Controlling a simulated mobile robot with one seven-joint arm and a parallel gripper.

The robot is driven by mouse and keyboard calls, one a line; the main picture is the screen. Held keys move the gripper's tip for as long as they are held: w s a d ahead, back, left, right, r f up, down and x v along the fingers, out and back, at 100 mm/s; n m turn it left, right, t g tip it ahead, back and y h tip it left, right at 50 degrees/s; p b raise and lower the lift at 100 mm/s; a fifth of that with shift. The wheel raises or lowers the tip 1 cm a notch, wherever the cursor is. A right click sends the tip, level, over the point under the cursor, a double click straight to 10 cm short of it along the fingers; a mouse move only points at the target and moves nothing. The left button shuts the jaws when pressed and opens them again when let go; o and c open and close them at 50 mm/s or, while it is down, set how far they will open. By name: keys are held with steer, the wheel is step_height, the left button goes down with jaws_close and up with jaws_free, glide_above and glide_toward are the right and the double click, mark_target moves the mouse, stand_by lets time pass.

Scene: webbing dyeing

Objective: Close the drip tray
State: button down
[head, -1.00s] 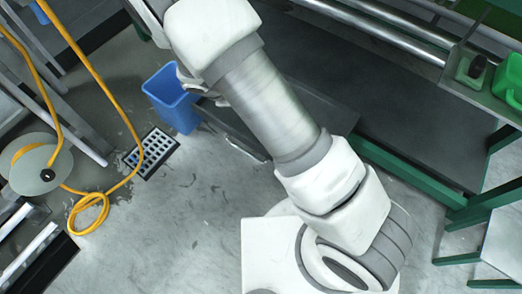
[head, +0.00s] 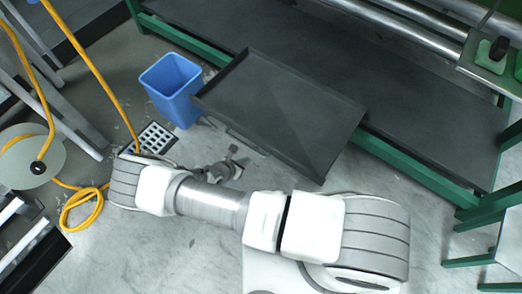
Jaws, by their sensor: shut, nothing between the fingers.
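The drip tray (head: 285,110) is a dark, shallow, rimmed tray. It sticks out from the green-framed machine toward the lower left, so it stands open. A bar-like handle (head: 247,144) runs along its near edge. My gripper (head: 236,160) is small and dark grey in this view, low in front of the tray's near left edge, close to the handle. It is shut with nothing in it. I cannot tell whether it touches the tray or handle.
A blue bin (head: 172,88) stands close to the tray's left corner. A floor drain (head: 156,138), a yellow hose (head: 84,208) and a hose reel (head: 30,160) lie to the left. The machine's green frame (head: 410,160) runs along the right.

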mark_target(267, 146)
steer(key=b+x, duration=0.1)
steer(key=x, duration=0.3)
steer(key=b+x, duration=0.2)
steer(key=x, duration=0.2)
steer(key=w+r+b+x, duration=0.1)
steer(key=x, duration=0.3)
steer(key=shift+d, duration=0.35)
steer(key=shift+w+d+r+b, duration=0.2)
steer(key=shift+w+d+b, duration=0.2)
steer(key=shift+w, duration=0.15)
